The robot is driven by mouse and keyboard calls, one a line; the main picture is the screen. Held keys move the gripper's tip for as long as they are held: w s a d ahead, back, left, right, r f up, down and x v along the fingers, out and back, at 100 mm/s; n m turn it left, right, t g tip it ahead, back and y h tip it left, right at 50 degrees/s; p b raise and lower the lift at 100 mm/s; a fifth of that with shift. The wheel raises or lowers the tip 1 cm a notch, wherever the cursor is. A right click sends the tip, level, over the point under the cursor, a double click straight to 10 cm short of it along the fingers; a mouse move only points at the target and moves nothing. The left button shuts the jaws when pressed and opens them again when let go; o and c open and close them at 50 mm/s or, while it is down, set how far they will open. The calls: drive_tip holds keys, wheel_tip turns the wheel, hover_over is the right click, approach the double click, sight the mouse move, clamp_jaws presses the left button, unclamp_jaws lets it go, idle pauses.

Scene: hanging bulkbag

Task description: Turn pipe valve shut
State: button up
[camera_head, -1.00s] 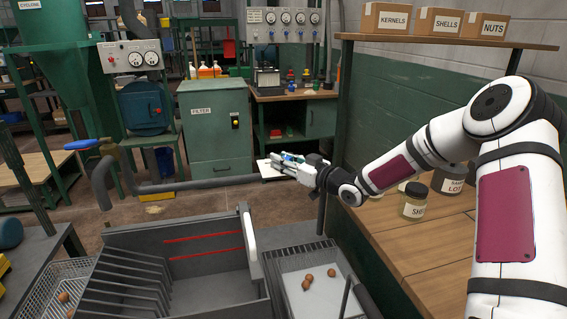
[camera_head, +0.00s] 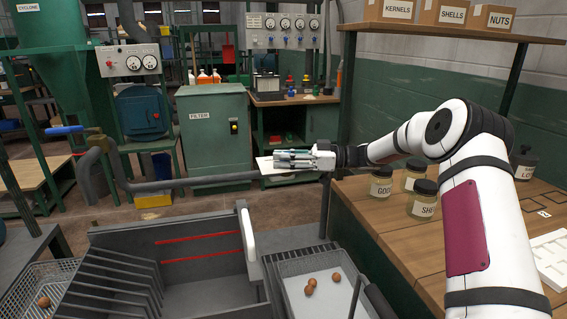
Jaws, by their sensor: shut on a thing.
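The pipe valve has a blue lever handle (camera_head: 64,130) pointing left, at the far left in the head view. The handle sits on a small brass-coloured valve body (camera_head: 97,139) joined to a grey pipe (camera_head: 190,183) that bends and runs right along the floor. My gripper (camera_head: 287,158) is at the middle of the view, well to the right of the valve and apart from it. Its fingers point left. It is shut on a flat white piece (camera_head: 266,167), whose grip is partly hidden by the fingers.
A grey slotted bin (camera_head: 200,234) and a wire basket with nuts (camera_head: 285,262) stand in front. A wooden bench (camera_head: 385,232) with labelled jars (camera_head: 422,198) lies under my arm at right. A green filter cabinet (camera_head: 213,140) stands behind the pipe.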

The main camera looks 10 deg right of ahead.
drive_tip(key=shift+r+n+g, duration=0.15)
drive_tip(key=shift+n+g, duration=0.15)
drive_tip(key=shift+g, duration=0.2)
drive_tip(key=o, duration=1.2)
drive_tip(key=v, duration=1.2)
